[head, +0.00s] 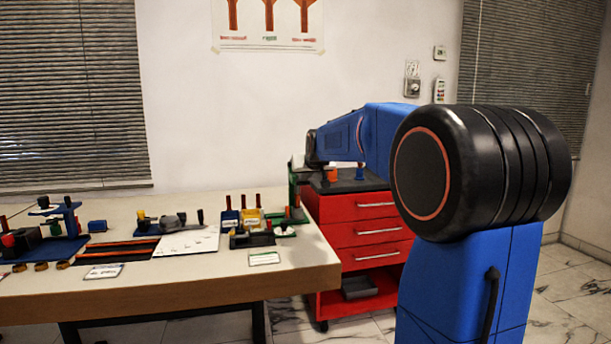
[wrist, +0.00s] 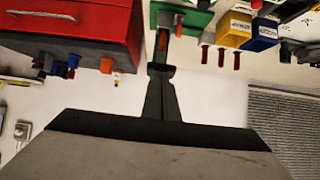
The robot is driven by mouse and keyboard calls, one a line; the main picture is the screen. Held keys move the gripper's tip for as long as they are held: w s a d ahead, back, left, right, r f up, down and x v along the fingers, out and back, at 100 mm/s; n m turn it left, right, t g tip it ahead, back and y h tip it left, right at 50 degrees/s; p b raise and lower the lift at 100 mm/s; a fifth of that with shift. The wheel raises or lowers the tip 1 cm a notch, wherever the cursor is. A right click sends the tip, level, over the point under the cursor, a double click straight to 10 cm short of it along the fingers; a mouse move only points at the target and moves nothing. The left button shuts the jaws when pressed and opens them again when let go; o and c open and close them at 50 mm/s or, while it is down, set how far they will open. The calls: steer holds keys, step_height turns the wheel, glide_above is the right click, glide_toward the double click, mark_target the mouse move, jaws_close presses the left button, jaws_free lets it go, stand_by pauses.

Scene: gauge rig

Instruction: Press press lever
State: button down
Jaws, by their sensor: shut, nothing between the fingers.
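A green stand (head: 293,187) that looks like the press stands at the right end of the table. In the wrist view, which is upside down, its green base (wrist: 186,20) is at the top centre. A narrow orange-red part (wrist: 162,41) shows beside its dark upright, just beyond my fingers; I cannot tell for sure whether it is the lever. My gripper (wrist: 161,70) is shut and empty, its tips close to the stand. Contact cannot be told. In the head view my gripper is mostly hidden behind the dark wrist at the stand's top.
A red drawer cabinet (head: 362,207) with small orange and blue pieces on top stands right of the table (head: 150,283). Blue and yellow bins (head: 251,216) with red pegs are left of the stand. A blue rig (head: 50,246) stands at the far left. The table's front strip is mostly clear.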

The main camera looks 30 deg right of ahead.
steer(key=shift+f+g, duration=0.3)
steer(key=shift+f, duration=0.8)
step_height(320, 180, up, 6)
steer(key=s+a, duration=0.3)
steer(key=s, duration=0.7)
steer(key=shift+s+r, duration=0.15)
steer(key=shift+r, duration=0.15)
steer(key=s+a+f+n+g+y, duration=0.1)
steer(key=s+a+f+g, duration=0.1)
steer(key=s+a+f, duration=0.4)
steer(key=s+a+f+n+g+y, duration=0.1)
steer(key=s+a+f, duration=0.5)
steer(key=s+f, duration=0.6)
steer(key=s+a+f+n+g+y, duration=0.1)
steer(key=s+a+f, duration=0.5)
steer(key=s, duration=1.3)
step_height(320, 180, down, 4)
steer(key=shift+s+r+g, duration=0.15)
steer(key=shift+s+g, duration=0.05)
steer(key=shift+g, duration=0.7)
